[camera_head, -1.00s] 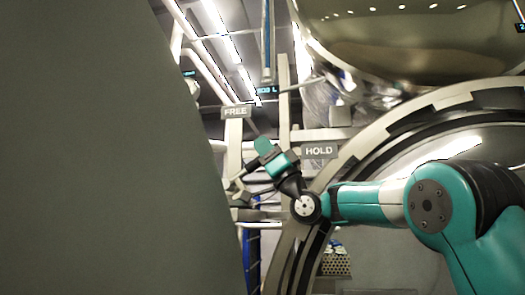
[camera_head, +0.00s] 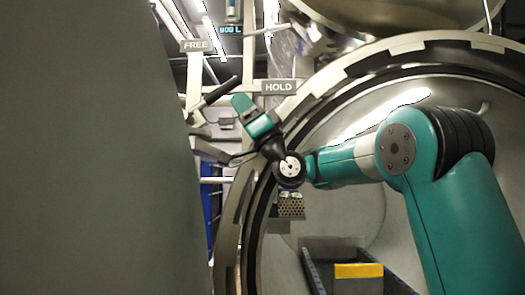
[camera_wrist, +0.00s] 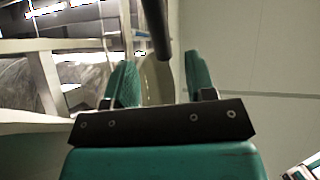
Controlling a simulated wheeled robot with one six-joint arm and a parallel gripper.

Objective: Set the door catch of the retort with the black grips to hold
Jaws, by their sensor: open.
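The door catch is a lever with a black grip (camera_head: 220,91), between the FREE plate (camera_head: 196,45) and the HOLD plate (camera_head: 278,87). The grip slants up to the right. My gripper (camera_head: 240,102) is just right of and below the grip in the head view. In the wrist view my gripper (camera_wrist: 161,80) is open, with a green finger on each side. A dark bar (camera_wrist: 155,25), which looks like the grip, enters from the top between the fingers. Whether it touches a finger cannot be told.
A large grey panel (camera_head: 90,150) fills the left. The retort's round rim (camera_head: 250,215) lies behind my arm, with its opening at the right. A perforated box (camera_head: 291,206) and a dark frame with a yellow block (camera_head: 358,270) show inside. Pipes stand behind the catch.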

